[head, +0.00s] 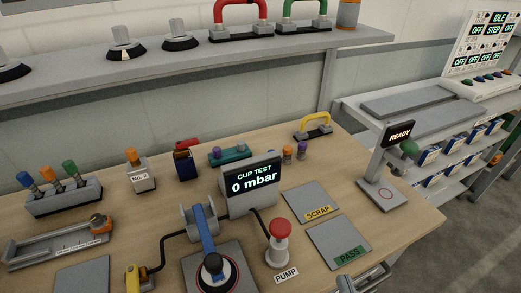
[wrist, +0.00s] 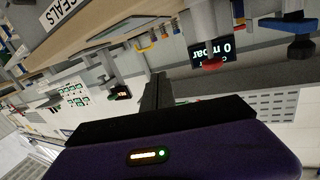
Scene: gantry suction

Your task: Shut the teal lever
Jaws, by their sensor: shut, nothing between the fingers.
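In the head view a small teal block (head: 229,156) with purple knobs sits on the wooden bench behind the gauge. It is the only clearly teal thing there, and I cannot tell whether it is the lever. A blue lever arm (head: 206,231) slopes from a grey bracket toward a round dark cup on a grey plate. In the wrist view my gripper (wrist: 155,92) shows as dark, closed fingers beyond the purple housing, with nothing held. It is apart from the bench things, and no teal lever is clear in that view.
The gauge (head: 252,180) reads 0 mbar; it also shows in the wrist view (wrist: 211,51). The red-topped pump (head: 279,247) stands near the SCRAP plate (head: 310,199) and PASS plate (head: 338,241). The READY stand (head: 382,191) is at right. A shelf (head: 170,61) spans the back.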

